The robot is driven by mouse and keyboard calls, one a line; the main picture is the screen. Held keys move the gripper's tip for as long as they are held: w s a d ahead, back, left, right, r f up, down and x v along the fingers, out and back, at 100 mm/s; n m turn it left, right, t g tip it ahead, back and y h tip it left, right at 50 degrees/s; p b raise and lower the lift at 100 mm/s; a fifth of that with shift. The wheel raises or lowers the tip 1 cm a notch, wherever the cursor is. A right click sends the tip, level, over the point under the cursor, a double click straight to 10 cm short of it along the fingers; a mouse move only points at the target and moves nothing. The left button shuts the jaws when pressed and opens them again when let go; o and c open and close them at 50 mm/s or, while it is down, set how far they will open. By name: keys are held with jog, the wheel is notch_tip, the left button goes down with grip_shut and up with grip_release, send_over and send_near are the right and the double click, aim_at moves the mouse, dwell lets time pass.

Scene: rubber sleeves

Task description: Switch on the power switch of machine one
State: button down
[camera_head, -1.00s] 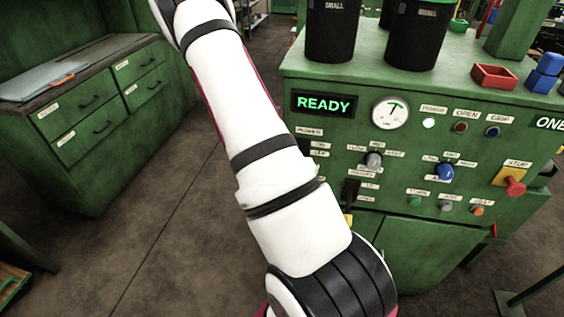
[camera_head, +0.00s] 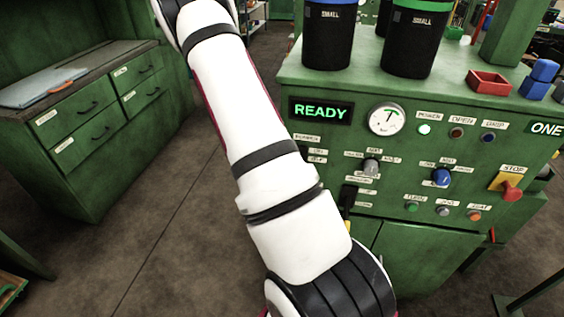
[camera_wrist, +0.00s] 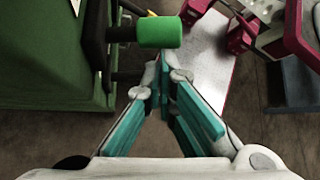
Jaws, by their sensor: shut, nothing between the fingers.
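Machine one (camera_head: 400,150) is a green cabinet at the right in the head view, with an "ONE" plate (camera_head: 546,128). Its display (camera_head: 321,111) reads "READY" in green. The lamp under the POWER label (camera_head: 424,130) is lit. A dark switch (camera_head: 302,152) with small labels sits below the display at the panel's left edge, beside my arm. The labels are too small to read surely. My gripper (camera_wrist: 163,86) shows in the wrist view with its teal fingers together and empty. A green cylindrical knob (camera_wrist: 160,32) is just beyond the fingertips, apart from them.
The panel also carries a gauge (camera_head: 386,119), a blue knob (camera_head: 441,177), a grey knob (camera_head: 371,166) and a red stop button (camera_head: 511,190). Black bins (camera_head: 335,40) and a red tray (camera_head: 488,82) stand on top. A green drawer cabinet (camera_head: 100,130) is at left. Floor between is clear.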

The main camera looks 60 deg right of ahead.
jog(key=shift+s+d+r, duration=0.15)
jog(key=shift+d+r, duration=0.1)
jog(key=shift+r, duration=0.2)
notch_tip(320, 180, down, 4)
jog(key=w+a+b, duration=0.2)
jog(key=b+v, duration=0.1)
jog(key=v, duration=0.8)
jog(key=shift+w+r, duration=0.25)
jog(key=shift+r, duration=0.05)
